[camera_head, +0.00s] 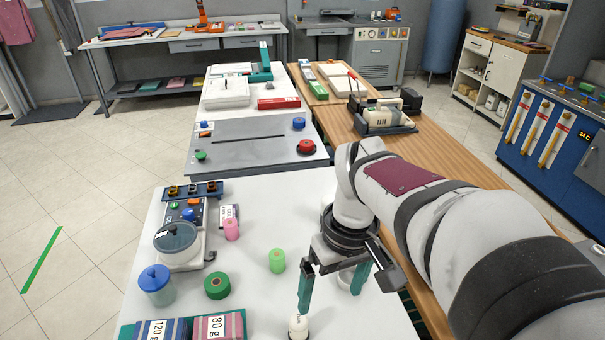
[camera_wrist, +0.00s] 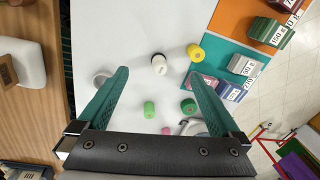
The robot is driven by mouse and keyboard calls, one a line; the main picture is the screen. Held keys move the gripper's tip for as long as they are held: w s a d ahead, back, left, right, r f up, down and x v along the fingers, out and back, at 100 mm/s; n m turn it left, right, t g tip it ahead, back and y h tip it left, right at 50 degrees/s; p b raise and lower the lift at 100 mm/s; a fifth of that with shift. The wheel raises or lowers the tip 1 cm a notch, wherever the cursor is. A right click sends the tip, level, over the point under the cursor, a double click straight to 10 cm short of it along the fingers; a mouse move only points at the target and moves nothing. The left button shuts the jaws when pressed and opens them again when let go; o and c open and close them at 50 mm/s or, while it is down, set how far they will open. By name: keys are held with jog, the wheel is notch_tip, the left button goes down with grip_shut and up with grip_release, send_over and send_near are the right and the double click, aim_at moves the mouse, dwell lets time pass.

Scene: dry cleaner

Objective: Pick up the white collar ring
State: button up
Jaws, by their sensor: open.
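My gripper (camera_head: 330,298) is open and empty above the white table, its two teal fingers pointing down and spread wide. In the wrist view my gripper (camera_wrist: 158,75) shows nothing held between its fingers. In the head view the white collar ring (camera_head: 344,279) shows only in part behind my gripper. It lies outside the gap between the fingers.
A lidded device (camera_head: 178,246) and a blue-lidded jar (camera_head: 157,287) stand left. Bare table lies between these.

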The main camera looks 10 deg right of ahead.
jog(key=w+d+f+n, duration=0.2)
jog(key=w+d+n, duration=0.2)
jog(key=w, duration=0.3)
jog(key=w+d+f+n, duration=0.2)
jog(key=w+d+n, duration=0.1)
jog(key=w, duration=0.3)
jog(key=n+h, duration=0.1)
jog(key=n, duration=0.3)
send_over(350, 281)
notch_tip(350, 281, down, 4)
jog(key=f, duration=0.1)
jog(key=shift+n, duration=0.3)
notch_tip(350, 281, down, 16)
jog(key=shift+r, duration=0.1)
jog(key=shift+c, duration=0.3)
jog(key=c, duration=1)
